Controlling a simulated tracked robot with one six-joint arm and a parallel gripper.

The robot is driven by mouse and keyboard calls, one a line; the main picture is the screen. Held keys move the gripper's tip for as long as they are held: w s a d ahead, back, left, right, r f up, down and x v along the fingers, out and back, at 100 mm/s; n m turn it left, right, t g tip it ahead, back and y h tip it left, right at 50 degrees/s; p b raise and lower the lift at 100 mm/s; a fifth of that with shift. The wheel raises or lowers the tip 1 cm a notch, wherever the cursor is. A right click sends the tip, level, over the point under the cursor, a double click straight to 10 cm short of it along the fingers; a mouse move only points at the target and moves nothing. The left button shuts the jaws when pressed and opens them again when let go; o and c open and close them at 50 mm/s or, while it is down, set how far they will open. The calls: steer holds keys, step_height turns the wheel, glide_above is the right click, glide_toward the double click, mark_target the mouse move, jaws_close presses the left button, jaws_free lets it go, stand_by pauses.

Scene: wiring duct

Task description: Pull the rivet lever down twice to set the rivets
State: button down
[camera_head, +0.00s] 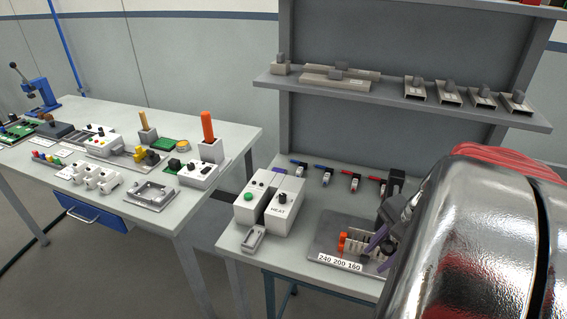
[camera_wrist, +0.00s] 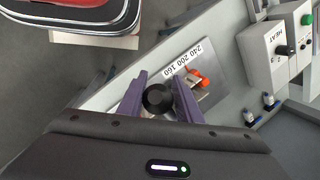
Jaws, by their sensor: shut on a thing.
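My gripper (camera_wrist: 158,100) has purple fingers and is shut on a round black knob (camera_wrist: 157,97), which looks like the end of the rivet lever. The knob sits between the fingers above a grey plate (camera_wrist: 203,59) marked "240 200 160". An orange part (camera_wrist: 194,77) lies on the plate just beyond the fingers. In the head view my gripper (camera_head: 377,240) is over the same plate (camera_head: 322,250) on the right bench. The orange part also shows there (camera_head: 343,240). The lever's shaft and pivot are mostly hidden by my gripper and arm.
A white HEAT box (camera_head: 284,209) and a box with a green button (camera_head: 250,205) stand left of the plate. Several small clamp-like tools (camera_head: 350,180) line the bench's back. A shelf (camera_head: 390,102) hangs above. The left bench (camera_head: 230,145) is crowded.

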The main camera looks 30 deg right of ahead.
steer(key=shift+w+d+r, duration=0.25)
steer(key=shift+w+d, duration=0.1)
steer(key=shift+d, duration=0.15)
steer(key=c, duration=1.6)
jaws_free()
steer(key=shift+w, duration=0.1)
steer(key=shift+o, duration=1)
steer(key=shift+f, duration=0.1)
steer(key=shift+a, duration=0.1)
steer(key=o, duration=0.4)
steer(key=v, duration=1.4)
steer(key=shift+s+f, duration=0.1)
steer(key=shift+s, duration=0.1)
steer(key=shift+c, duration=0.5)
